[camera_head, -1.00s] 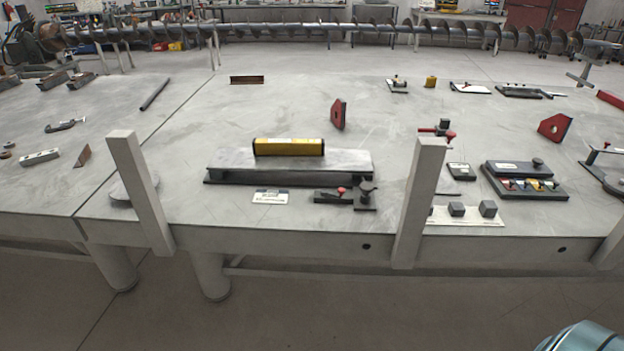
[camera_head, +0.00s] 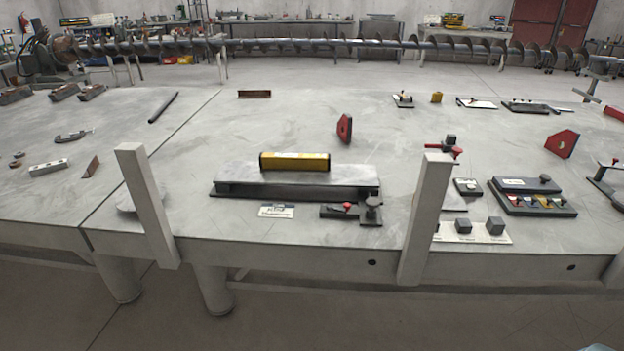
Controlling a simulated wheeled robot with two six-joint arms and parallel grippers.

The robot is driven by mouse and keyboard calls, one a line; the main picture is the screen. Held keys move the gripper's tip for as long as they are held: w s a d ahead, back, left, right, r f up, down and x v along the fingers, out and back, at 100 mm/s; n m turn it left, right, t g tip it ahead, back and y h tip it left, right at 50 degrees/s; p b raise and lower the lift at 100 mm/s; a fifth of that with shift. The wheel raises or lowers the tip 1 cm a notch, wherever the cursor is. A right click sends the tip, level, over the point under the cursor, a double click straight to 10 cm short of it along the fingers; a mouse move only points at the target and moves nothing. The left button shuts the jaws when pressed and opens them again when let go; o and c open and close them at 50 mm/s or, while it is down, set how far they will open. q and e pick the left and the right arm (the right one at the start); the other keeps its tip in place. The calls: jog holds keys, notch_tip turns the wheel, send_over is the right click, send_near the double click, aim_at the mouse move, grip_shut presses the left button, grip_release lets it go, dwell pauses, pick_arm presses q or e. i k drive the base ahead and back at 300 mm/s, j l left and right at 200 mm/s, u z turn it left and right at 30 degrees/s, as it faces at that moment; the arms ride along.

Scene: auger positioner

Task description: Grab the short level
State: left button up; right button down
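A short yellow level (camera_head: 294,162) with black ends lies along the top of a grey metal beam-like block (camera_head: 230,178) on the welding table. It is near the table's front edge, between two upright grey posts. Nothing touches the level from above. Neither of my grippers shows in the head view. A small pale blue sliver at the bottom right corner is too little to make out.
Upright posts (camera_head: 147,205) (camera_head: 425,220) rise at the table's front edge. A clamp (camera_head: 352,211) and a label card (camera_head: 276,210) lie before the block. A red magnet square (camera_head: 344,128) stands behind it. A long auger (camera_head: 330,45) spans the back.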

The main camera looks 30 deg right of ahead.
aim_at(274, 161)
jog(key=z, duration=0.65)
jog(key=i+j+z, duration=0.2)
jog(key=j+z, duration=0.15)
jog(key=z, duration=0.15)
jog(key=i+j+z, duration=0.1)
jog(key=j+z, duration=0.65)
jog(key=z, duration=0.2)
jog(key=j+z, duration=0.45)
